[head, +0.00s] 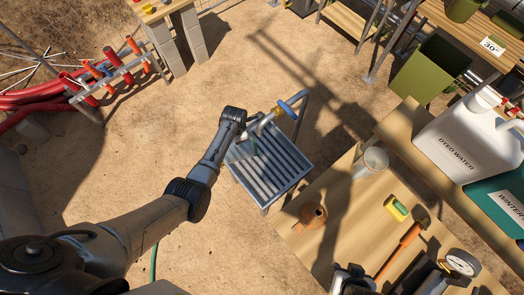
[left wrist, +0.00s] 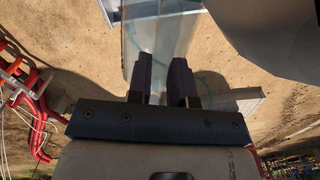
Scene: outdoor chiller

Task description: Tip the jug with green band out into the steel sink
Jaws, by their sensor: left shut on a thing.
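The steel sink (head: 278,172), a grey basin with a ribbed floor, stands on the ground at the centre of the head view. My left gripper (head: 240,137) is over its back left part, shut on a clear, see-through jug (head: 242,151). The jug looks tilted over the sink; its band and contents are hard to make out. In the left wrist view the jug (left wrist: 160,45) shows as a clear wall between and beyond the two fingers (left wrist: 162,80). A dark part at the bottom edge of the head view looks like my right gripper (head: 352,279); its fingers are unclear.
A tap with a blue handle (head: 291,104) stands at the sink's back edge. Bare ground surrounds the sink's left side.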

